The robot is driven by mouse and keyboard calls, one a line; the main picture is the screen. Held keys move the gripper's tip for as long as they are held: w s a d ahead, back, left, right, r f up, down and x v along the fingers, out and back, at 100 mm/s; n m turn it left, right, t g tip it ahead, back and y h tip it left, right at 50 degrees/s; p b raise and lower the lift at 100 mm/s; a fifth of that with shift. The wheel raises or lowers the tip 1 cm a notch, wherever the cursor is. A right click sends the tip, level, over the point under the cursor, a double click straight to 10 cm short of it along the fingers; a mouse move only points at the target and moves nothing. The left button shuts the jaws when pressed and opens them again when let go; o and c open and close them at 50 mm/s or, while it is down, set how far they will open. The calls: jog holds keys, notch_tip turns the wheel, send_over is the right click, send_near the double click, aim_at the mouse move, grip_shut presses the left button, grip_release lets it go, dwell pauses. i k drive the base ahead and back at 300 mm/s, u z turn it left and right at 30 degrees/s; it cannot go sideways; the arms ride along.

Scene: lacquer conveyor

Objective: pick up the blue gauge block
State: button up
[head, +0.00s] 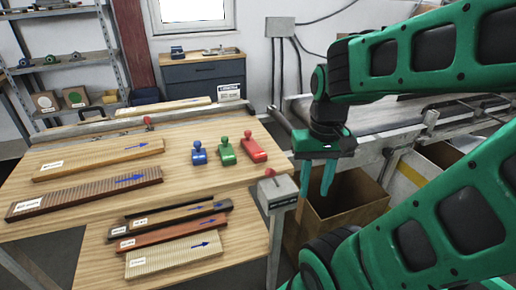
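The blue gauge block (199,155) stands on the wooden table, with a rounded knob on top. It is at the left end of a short row. The green block (227,153) and the red block (254,150) stand to its right, apart from it and of similar shape. My gripper (315,194) points down to the right of the row, past the table's right edge. Its two teal fingers are apart with nothing between them. No block is hidden.
The wooden table (190,180) holds several labelled boards with blue arrows, to the left and front of the blocks. A grey post-mounted box (277,191) stands at the table's right edge. A cardboard box (345,207) is below my gripper. A conveyor (370,115) runs behind.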

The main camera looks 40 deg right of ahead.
aim_at(198, 154)
jog(key=z, duration=1.35)
jog(key=k, duration=0.7)
jog(key=u, duration=0.85)
jog(key=i, duration=1)
